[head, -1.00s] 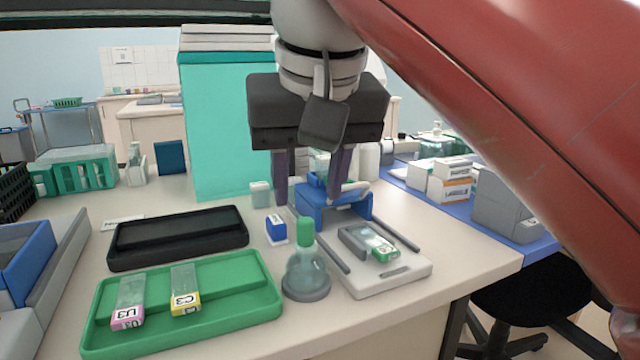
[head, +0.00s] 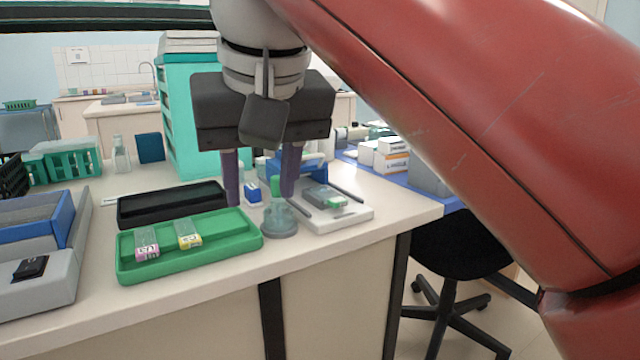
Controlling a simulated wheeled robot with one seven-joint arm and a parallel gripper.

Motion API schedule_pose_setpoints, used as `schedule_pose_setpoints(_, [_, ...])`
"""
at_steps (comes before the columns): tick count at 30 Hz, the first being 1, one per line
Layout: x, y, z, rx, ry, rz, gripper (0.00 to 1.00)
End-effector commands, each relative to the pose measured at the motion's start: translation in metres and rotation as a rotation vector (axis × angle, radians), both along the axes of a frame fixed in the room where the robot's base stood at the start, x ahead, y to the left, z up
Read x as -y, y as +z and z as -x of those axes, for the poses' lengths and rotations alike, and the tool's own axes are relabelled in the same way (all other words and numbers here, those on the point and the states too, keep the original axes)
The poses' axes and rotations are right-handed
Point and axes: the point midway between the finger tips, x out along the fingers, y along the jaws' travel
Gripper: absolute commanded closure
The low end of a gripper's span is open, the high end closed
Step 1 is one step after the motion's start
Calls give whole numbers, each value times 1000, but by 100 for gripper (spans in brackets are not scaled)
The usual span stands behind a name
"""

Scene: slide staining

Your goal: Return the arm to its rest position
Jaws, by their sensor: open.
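My gripper (head: 260,200) hangs from my arm in the head view, fingers pointing down and apart. Nothing shows between the fingertips that it grips. It appears in front of the back part of the bench, over the area of the blue device and the green-capped bottle (head: 279,218). Its right finger overlaps part of the view of the blue device (head: 308,165). My red arm link fills the right side of the view.
A green tray (head: 222,252) holds slides labelled U3 (head: 146,243) and C3 (head: 188,236). A black tray (head: 170,205) lies behind it. A white board (head: 345,216) carries a grey piece with a green-labelled slide. A grey-blue holder (head: 50,290) stands at left. Boxes (head: 391,160) stand at right.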

Motion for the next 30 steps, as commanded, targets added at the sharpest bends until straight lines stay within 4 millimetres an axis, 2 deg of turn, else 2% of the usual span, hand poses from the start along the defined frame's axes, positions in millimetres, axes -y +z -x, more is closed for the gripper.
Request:
schedule_pose_setpoints(11, [33, -28, -13, 5, -40, -6, 60])
schedule_pose_setpoints(16, [57, -52, -18, 11, -71, -11, 60])
schedule_pose_setpoints(20, [81, -80, -20, 17, -103, -17, 60])
schedule_pose_setpoints(23, [106, -110, -17, 26, -143, -22, 60])
schedule_pose_setpoints(26, [137, -153, -9, 39, -195, -29, 60])
schedule_pose_setpoints(30, [175, -220, 12, 62, -276, -33, 60])
